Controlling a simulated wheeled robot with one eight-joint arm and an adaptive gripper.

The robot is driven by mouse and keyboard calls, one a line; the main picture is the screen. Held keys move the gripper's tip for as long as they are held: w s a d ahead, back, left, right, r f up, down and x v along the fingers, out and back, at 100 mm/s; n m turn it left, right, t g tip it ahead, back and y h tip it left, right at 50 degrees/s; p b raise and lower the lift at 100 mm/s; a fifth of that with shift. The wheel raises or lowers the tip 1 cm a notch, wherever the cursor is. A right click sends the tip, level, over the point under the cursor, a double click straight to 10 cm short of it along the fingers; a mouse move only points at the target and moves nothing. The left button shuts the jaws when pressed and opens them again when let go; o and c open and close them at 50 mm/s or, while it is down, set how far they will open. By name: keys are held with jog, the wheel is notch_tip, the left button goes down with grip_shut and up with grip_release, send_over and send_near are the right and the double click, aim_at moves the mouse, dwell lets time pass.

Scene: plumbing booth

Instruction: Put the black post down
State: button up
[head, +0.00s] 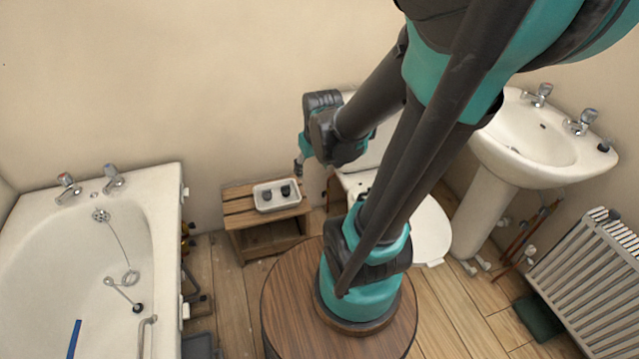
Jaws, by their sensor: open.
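A small white tray (277,204) stands on a low wooden stool against the back wall. Two small dark objects stand in it: a black post (286,191) on the right and another dark piece (266,196) on the left. They are too small to tell apart in detail. My gripper (299,168) is open, just above and to the right of the tray, pointing down. It looks apart from the tray. Its fingers are small and partly dark, so their exact gap is hard to see. Another small black piece (604,145) sits on the sink's right rim.
The slatted wooden stool (240,208) stands between the white bathtub (160,215) and the toilet (432,225), which my arm partly hides. A sink (535,150) and radiator (595,265) are at the right. Wooden floor shows left of the stool.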

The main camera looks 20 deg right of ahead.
jog(key=s+m, duration=0.1)
jog(key=s, duration=0.1)
jog(key=s+f+m, duration=0.1)
jog(key=s, duration=0.2)
jog(key=shift+s+d+f, duration=0.1)
jog(key=shift+s+f, duration=0.1)
jog(key=shift+s, duration=0.1)
dwell(0.9)
